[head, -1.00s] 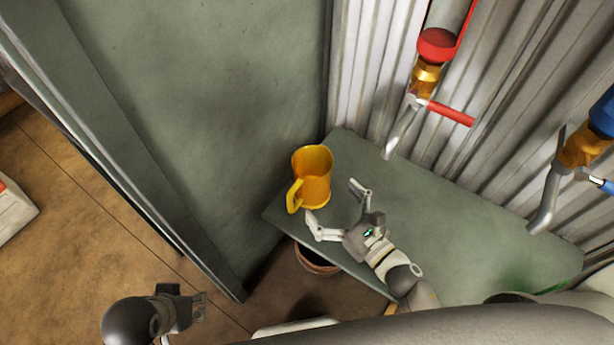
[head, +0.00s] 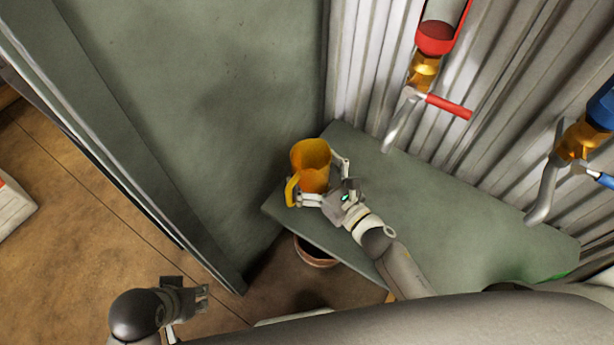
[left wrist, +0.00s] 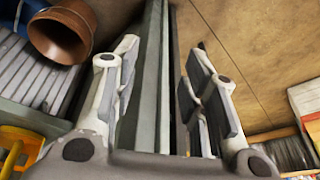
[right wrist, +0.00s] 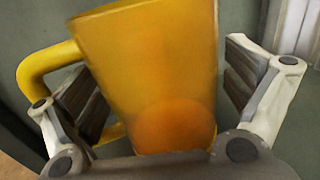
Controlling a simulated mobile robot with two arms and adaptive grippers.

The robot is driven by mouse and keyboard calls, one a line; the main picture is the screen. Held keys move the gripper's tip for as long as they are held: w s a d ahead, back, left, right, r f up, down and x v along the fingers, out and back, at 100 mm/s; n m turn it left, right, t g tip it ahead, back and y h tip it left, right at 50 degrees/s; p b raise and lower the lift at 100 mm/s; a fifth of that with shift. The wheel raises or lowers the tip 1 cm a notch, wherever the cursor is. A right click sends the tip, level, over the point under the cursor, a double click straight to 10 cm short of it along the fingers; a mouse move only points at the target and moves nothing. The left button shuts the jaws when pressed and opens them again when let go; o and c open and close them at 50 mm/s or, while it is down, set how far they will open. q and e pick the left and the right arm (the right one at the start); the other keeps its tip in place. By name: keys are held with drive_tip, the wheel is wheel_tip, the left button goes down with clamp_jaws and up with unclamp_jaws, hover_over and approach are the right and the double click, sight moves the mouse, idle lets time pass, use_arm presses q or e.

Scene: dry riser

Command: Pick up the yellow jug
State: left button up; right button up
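The yellow jug (head: 312,168) stands upright on the grey-green shelf (head: 450,215), near its left corner by the wall. Its handle (head: 291,190) points to the left front. My right gripper (head: 322,180) is at the jug, with one finger on either side of it. In the right wrist view the jug (right wrist: 150,75) fills the space between the fingers; the right finger stands clear of it, and the left finger is by the handle. My right gripper is open. My left gripper (head: 204,298) is low at the left, away from the jug; in the left wrist view its fingers (left wrist: 160,95) are apart and empty.
A red-handled tap (head: 425,80) and a blue-handled tap (head: 575,145) hang over the shelf from the corrugated wall. A brown pot (head: 316,255) is below the shelf's front edge. A grey-green panel (head: 220,120) stands left of the shelf. The shelf's middle is clear.

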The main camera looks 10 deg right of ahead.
drive_tip(key=c, duration=0.9)
drive_tip(key=shift+o, duration=0.2)
drive_tip(key=shift+r, duration=0.15)
